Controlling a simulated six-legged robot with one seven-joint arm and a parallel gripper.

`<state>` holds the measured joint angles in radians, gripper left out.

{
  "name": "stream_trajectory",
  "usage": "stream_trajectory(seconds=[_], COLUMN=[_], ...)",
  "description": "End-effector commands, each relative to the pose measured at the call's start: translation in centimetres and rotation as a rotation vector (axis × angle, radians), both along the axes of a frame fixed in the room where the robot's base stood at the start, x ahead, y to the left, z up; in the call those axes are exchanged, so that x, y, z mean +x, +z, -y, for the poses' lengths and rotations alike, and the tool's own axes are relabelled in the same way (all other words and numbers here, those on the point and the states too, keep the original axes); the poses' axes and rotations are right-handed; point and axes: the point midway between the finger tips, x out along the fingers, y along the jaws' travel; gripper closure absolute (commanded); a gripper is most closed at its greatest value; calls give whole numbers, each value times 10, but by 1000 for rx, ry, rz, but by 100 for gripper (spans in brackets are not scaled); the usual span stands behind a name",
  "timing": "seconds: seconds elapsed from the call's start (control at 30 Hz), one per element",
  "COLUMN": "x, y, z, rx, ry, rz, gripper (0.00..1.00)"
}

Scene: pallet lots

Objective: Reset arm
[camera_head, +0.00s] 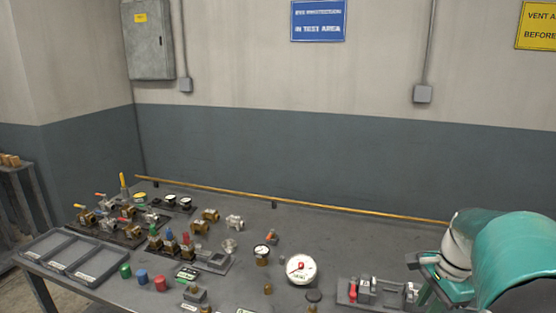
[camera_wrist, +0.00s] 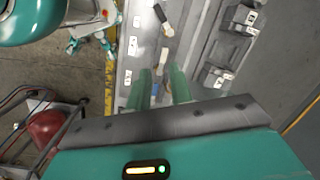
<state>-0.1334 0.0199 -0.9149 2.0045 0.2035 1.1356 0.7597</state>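My gripper (camera_wrist: 160,76) shows in the wrist view as two green fingers with a gap between them. It is open, with nothing clearly held, and points down over the table edge and a grey tray strip. In the head view my teal and white arm fills the lower right corner and hides that part of the grey workbench (camera_head: 255,215).
The bench holds several brass valves (camera_head: 200,227), a white round gauge (camera_head: 301,269), a smaller gauge (camera_head: 262,251), an empty grey divided tray (camera_head: 72,257) and coloured caps (camera_head: 142,276). A brass rail (camera_head: 330,205) runs along the back. A red rounded object (camera_wrist: 48,128) shows below left in the wrist view.

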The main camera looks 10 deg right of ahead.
Motion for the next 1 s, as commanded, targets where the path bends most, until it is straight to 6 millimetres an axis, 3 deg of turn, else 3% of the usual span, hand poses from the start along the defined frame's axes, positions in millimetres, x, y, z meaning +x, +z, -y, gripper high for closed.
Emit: stream_trajectory(seconds=[0.1, 0.27, 0.4, 0.6, 0.77, 1.0], x=[6, 3, -11, -40, -56, -59], y=[9, 26, 41, 52, 52, 51], z=[-53, -122, -178, -241, -265, -270], rx=[-3, -72, -188, -421, -556, -586], ry=[262, 617, 925, 1323, 1505, 1546], rz=[97, 217, 308, 383, 388, 384], gripper=[79, 79, 79, 79, 79, 79])
